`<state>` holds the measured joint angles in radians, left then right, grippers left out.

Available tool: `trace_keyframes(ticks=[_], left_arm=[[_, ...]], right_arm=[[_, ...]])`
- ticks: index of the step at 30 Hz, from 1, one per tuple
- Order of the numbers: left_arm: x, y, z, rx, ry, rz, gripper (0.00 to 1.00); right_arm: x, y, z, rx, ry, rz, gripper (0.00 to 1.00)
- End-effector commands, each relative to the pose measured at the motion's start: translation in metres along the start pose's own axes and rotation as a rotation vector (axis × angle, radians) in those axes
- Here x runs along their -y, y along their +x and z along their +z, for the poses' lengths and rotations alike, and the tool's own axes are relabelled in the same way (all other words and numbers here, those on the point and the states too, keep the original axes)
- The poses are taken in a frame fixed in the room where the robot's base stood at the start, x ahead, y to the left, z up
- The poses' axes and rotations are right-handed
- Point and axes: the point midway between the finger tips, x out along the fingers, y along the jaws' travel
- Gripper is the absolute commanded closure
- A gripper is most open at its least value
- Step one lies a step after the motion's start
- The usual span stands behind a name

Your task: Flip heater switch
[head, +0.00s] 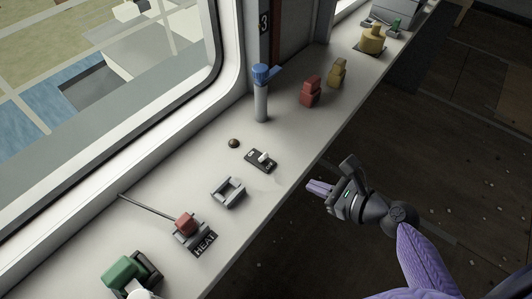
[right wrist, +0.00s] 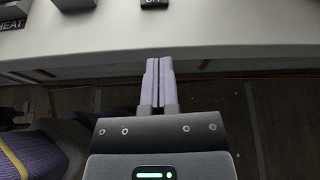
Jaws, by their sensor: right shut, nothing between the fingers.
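A small black plate with a white toggle (head: 262,158) sits on the white sill. A boxy grey fitting with a red block (head: 186,223) stands nearer, and a black HEAT label (head: 204,243) lies at its front. The HEAT label also shows at the left edge of the right wrist view (right wrist: 11,25). A black plate with partly cut-off lettering (right wrist: 154,3) shows at that view's top edge. My right gripper (head: 318,187) is shut and empty, just off the sill's front edge, right of the toggle plate. Its purple fingers (right wrist: 159,65) are together. My left gripper is not in view.
The white sill (head: 225,255) runs diagonally under a window. It carries a grey bracket (head: 229,192), a blue-topped post (head: 261,95), a red block (head: 310,92), yellow fittings (head: 372,40) and a green fitting (head: 124,272). Dark floor lies right of the sill.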

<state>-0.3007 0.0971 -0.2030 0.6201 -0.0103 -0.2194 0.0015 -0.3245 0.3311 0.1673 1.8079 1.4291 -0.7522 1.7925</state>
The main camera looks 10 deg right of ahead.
Motion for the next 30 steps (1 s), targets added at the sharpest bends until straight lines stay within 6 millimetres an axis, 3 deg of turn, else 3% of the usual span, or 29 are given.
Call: trace_keyframes(ticks=[4, 14, 30], left_arm=[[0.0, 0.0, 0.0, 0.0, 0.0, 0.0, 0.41], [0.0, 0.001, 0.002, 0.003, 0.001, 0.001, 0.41], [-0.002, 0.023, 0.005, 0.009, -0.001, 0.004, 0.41]], right_arm=[[0.001, -0.005, 0.025, 0.074, 0.088, 0.025, 1.0], [0.0, -0.003, 0.027, 0.079, 0.097, 0.027, 1.0], [-0.002, 0.087, 0.032, 0.078, 0.096, 0.027, 1.0]])
